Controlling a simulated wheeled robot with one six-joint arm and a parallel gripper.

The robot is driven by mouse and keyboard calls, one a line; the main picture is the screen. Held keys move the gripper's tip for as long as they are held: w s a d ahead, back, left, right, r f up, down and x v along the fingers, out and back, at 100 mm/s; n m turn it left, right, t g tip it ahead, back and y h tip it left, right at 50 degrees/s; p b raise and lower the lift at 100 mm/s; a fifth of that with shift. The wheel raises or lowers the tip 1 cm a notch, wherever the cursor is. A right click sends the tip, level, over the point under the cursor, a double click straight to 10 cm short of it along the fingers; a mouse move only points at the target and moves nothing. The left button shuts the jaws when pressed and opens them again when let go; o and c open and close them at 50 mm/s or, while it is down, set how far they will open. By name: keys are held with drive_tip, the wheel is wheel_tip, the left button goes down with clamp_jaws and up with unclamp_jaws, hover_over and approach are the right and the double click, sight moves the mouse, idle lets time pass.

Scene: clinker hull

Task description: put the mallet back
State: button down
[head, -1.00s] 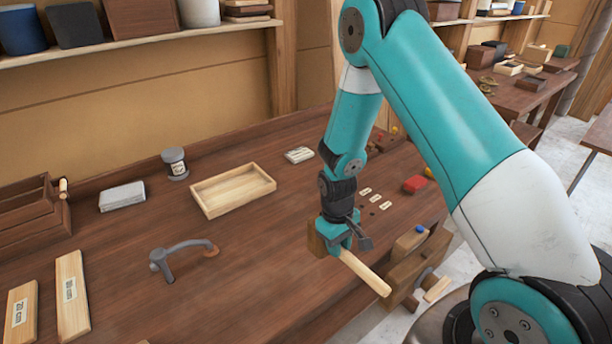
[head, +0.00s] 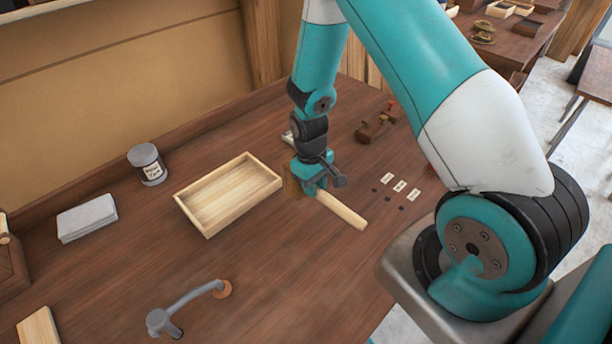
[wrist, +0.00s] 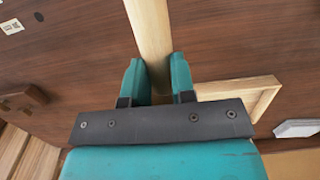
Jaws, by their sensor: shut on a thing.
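The mallet has a brown wooden head (head: 291,186) and a pale round handle (head: 342,210). My gripper (head: 310,188) is shut on the handle close to the head and holds the mallet over the bench, just right of the pale wooden tray. In the wrist view my gripper's fingers (wrist: 157,78) sit on either side of the handle (wrist: 149,30), which runs up out of the picture. The head is hidden there. Whether the mallet touches the bench is hard to tell.
An empty wooden tray (head: 228,195) lies left of the mallet. Three white labels (head: 400,186) with dark spots lie to the right. A grey can (head: 147,164), a grey block (head: 87,218) and a grey holdfast (head: 188,304) are further left. The bench front is mostly clear.

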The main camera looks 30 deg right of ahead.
drive_tip(key=shift+w+f, duration=0.15)
drive_tip(key=shift+f, duration=0.35)
wheel_tip(320, 180, down, 6)
drive_tip(key=b, duration=0.4)
drive_tip(key=shift+a+r+b, duration=0.15)
drive_tip(key=shift+r+b, duration=0.05)
drive_tip(key=shift+b, duration=0.15)
drive_tip(key=shift+f+b, duration=0.3)
drive_tip(key=shift+f, duration=0.25)
drive_tip(key=shift+f+b, duration=0.4)
drive_tip(key=shift+f, duration=0.05)
drive_tip(key=c, duration=0.9)
unclamp_jaws()
drive_tip(key=shift+o, duration=0.2)
drive_tip(key=shift+r, duration=0.1)
wheel_tip(320, 180, up, 8)
drive_tip(key=p, duration=0.6)
